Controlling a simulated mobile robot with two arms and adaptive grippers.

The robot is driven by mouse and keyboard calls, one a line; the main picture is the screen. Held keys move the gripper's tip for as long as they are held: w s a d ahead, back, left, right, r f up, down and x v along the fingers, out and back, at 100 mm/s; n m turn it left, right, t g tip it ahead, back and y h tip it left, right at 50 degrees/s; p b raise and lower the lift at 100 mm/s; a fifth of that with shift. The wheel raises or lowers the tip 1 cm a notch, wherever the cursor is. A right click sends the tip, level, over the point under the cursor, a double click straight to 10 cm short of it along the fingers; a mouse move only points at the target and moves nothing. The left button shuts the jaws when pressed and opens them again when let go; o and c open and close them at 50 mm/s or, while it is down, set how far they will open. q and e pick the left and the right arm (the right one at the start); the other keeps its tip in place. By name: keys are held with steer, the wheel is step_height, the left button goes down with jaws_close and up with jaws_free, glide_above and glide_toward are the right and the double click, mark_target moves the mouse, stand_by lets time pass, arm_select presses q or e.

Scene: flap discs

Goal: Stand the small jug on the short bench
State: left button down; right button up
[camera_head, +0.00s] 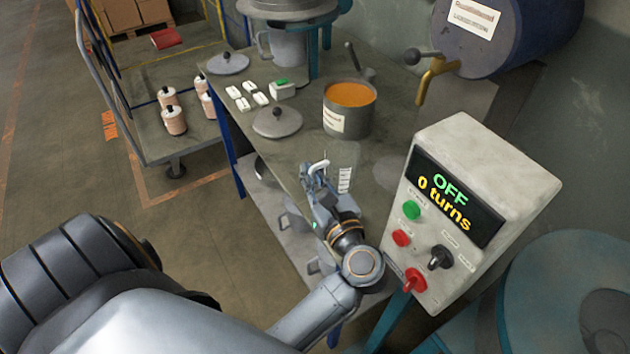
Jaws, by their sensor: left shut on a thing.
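A small clear jug (346,179) with white graduation marks shows just beyond my left gripper (322,178). My left gripper is shut on it, at the side with the pale handle, and hides part of it. The jug looks about upright over the near part of the grey-topped bench (305,160); I cannot tell whether its base touches the top. My right gripper is not in view. I cannot tell whether this bench is the short one.
A pot of orange liquid (350,97), a lid (277,122) and several white blocks (252,94) stand on the bench. A brass tap (433,76) juts from a blue drum (505,35). A control box (470,190) reading OFF stands close on the right.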

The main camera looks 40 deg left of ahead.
arm_select(q)
steer(key=shift+w+a+f, duration=0.1)
steer(key=shift+w+f, duration=0.35)
steer(key=shift+f, duration=0.15)
steer(key=shift+w+f+b, duration=0.2)
steer(key=shift+f+b, duration=0.1)
steer(key=shift+b, duration=0.05)
steer(key=f+b, duration=0.1)
steer(key=f, duration=0.2)
steer(key=shift+w+f+b, duration=0.15)
steer(key=shift+w+b, duration=0.05)
steer(key=shift+b, duration=0.15)
steer(key=shift+a, duration=0.1)
steer(key=shift+f, duration=0.2)
steer(key=c, duration=1.4)
jaws_free()
steer(key=shift+c, duration=0.2)
steer(key=shift+r, duration=0.1)
